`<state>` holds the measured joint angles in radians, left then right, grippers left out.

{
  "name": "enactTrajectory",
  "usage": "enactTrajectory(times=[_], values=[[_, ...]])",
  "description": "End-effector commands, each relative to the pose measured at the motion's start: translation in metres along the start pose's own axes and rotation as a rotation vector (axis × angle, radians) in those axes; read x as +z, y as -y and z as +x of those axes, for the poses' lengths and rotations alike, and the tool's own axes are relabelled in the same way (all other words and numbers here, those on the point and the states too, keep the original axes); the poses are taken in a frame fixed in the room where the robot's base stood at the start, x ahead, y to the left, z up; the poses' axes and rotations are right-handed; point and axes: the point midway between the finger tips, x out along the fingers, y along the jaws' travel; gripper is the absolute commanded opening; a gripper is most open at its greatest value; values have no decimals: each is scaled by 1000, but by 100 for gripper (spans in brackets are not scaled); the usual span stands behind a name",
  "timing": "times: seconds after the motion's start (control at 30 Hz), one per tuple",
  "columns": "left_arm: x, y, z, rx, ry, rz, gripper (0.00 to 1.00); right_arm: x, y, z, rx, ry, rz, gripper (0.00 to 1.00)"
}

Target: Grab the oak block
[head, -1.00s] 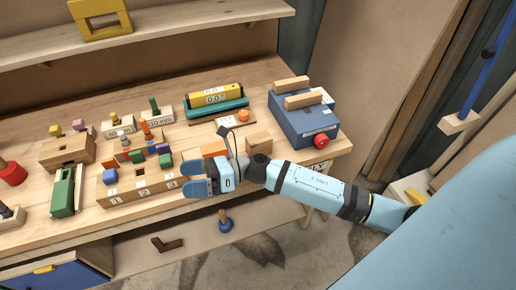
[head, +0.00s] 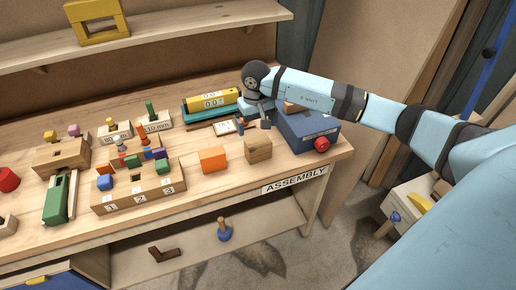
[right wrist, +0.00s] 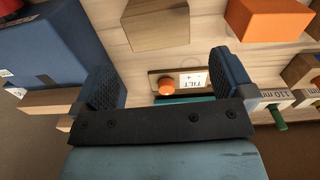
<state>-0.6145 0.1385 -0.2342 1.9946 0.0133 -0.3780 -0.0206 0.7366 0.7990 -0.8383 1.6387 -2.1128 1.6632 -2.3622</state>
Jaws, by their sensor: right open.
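An oak-coloured wooden block (head: 258,150) stands on the bench between an orange block and the blue box. In the right wrist view a plain wooden block (right wrist: 155,22) shows at the top, beyond the fingertips. My right gripper (head: 253,124) is open and empty. It points down from above, behind the wooden block, close to the small tilt board (head: 226,127). In the right wrist view the board, with its orange knob, lies between the open fingers (right wrist: 168,80). My left gripper is not in view.
The blue box (head: 310,130) with a red knob (head: 321,143) stands right of the block. The orange block (head: 213,160) is left of it. A yellow level (head: 212,100) lies behind. Bare bench top lies in front of the blocks.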

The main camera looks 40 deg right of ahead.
Motion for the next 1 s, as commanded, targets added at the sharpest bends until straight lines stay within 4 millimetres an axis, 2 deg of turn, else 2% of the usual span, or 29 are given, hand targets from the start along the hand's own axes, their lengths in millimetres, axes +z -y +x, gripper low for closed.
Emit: enactTrajectory(times=[0.1,0.37,0.63,0.93,0.97,1.0], values=[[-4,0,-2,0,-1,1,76,1,0,19,-1,3,2,100],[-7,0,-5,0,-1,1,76,2,0,38,-3,2,1,100],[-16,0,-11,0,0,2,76,5,-2,77,-4,3,3,100],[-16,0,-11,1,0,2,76,4,-3,84,-4,-1,1,100],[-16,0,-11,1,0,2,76,4,-3,84,-4,-1,1,98],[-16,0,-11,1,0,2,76,4,-3,84,-4,-1,1,88]])
